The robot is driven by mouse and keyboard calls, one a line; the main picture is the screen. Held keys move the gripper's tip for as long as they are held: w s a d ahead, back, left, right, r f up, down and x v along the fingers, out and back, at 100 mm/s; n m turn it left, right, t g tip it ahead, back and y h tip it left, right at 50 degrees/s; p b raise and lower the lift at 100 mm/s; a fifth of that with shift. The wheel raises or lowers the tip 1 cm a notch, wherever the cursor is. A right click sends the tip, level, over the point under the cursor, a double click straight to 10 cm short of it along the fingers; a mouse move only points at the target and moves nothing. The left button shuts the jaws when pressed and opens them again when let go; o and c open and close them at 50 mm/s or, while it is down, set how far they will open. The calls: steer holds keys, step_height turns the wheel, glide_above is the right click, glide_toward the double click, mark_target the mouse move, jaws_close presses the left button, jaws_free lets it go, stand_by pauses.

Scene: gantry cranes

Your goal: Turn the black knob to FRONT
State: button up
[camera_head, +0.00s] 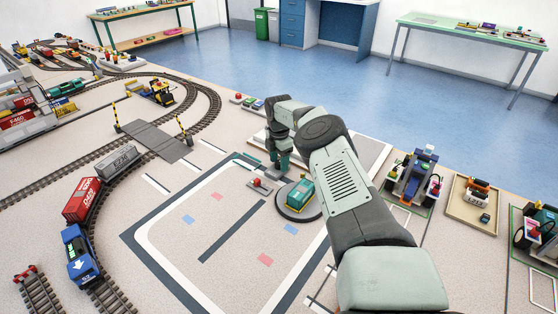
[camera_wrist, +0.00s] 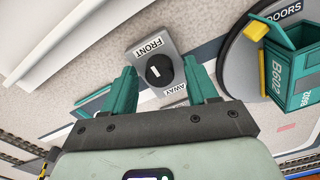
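The black knob (camera_wrist: 166,71) sits on a small grey panel in the wrist view. The panel reads FRONT (camera_wrist: 149,46) above the knob and AWAY (camera_wrist: 174,90) below it. A short white mark lies on the knob's face; I cannot tell exactly which label it points to. My gripper (camera_wrist: 159,78) is open, with one teal finger on each side of the knob and a visible gap on both sides. In the head view my gripper (camera_head: 281,164) points down beside the turntable, and the knob is not clearly visible there.
A round grey turntable (camera_head: 292,210) carrying a green container (camera_head: 301,194) stands close to the right of my gripper. The container also shows in the wrist view (camera_wrist: 294,74). A small block with a red top (camera_head: 259,184) lies left of the gripper. The marked floor area farther left is mostly clear.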

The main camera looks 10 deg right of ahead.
mark_target(279, 162)
step_height(279, 162, up, 11)
stand_by(0.7)
steer(key=shift+f, duration=0.1)
